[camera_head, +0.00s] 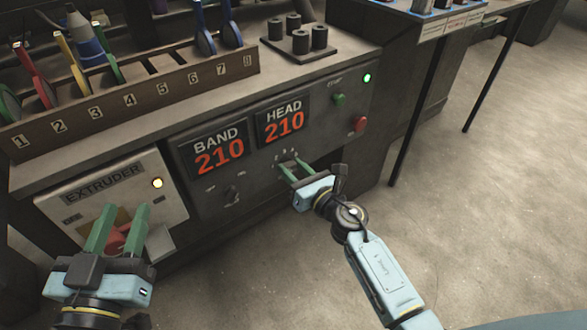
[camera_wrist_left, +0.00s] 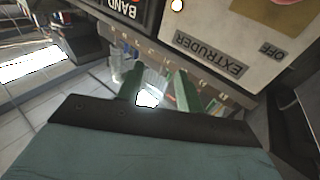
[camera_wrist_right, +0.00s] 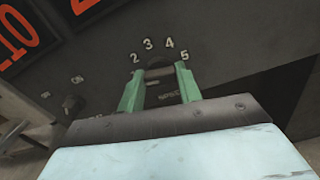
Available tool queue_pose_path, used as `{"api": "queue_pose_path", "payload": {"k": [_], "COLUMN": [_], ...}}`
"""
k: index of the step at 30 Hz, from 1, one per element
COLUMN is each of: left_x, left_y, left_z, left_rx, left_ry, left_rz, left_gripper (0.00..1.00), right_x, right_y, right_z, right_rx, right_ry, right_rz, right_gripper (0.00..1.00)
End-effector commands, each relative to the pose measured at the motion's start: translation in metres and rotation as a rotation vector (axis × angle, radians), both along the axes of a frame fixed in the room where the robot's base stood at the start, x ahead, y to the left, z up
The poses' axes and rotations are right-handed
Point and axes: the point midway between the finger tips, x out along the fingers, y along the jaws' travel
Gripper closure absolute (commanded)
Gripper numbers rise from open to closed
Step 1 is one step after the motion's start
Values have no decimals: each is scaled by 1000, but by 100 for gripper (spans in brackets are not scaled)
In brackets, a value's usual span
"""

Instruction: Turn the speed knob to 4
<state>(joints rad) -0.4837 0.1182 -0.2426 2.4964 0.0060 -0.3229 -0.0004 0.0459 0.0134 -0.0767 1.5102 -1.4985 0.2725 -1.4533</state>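The speed knob (camera_wrist_right: 160,69) is dark and sits on the grey machine front. The numbers 2, 3, 4 and 5 show in an arc above it in the right wrist view. My right gripper (camera_wrist_right: 160,80) is open, with its green fingers on either side of the knob; no firm contact can be made out. In the head view my right gripper (camera_head: 288,168) covers most of the knob. The knob's pointer direction is unclear. My left gripper (camera_head: 121,212) is open and empty in front of the extruder panel (camera_head: 170,185).
The displays (camera_head: 219,153) read BAND 210 and HEAD 210. A red switch (camera_head: 116,239) shows behind my left fingers. A green button (camera_head: 339,99) and red button (camera_head: 360,123) sit right of the displays. A numbered tool rack (camera_head: 130,100) stands above. Open floor lies right.

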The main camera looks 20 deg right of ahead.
Motion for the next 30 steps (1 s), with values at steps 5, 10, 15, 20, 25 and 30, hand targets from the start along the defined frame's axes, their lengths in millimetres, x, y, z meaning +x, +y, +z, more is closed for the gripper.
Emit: {"api": "queue_pose_path", "payload": {"k": [5, 10, 15, 20, 25, 30], "left_x": [0, 0, 1, 1, -2, -7], "left_y": [0, 0, 1, 5, 9, 14], "left_z": [0, 0, -6, -21, -39, -59], "left_rx": [0, 1, 13, 41, 73, 105], "left_ry": [1, 5, 44, 132, 240, 357], "left_rz": [0, 0, 1, 10, 19, 26], "left_gripper": [64, 64, 64, 64, 64, 64], "right_x": [0, 0, 0, 0, 0, 0], "right_y": [0, 0, 0, -1, -1, -1], "right_z": [0, 0, 1, 1, 1, 1], "right_rx": [0, 13, 63, 158, 297, 451], "right_ry": [0, 4, 23, 58, 109, 165], "right_rz": [1, 2, 2, 1, 1, 0], "right_gripper": [88, 88, 88, 88, 88, 88]}}
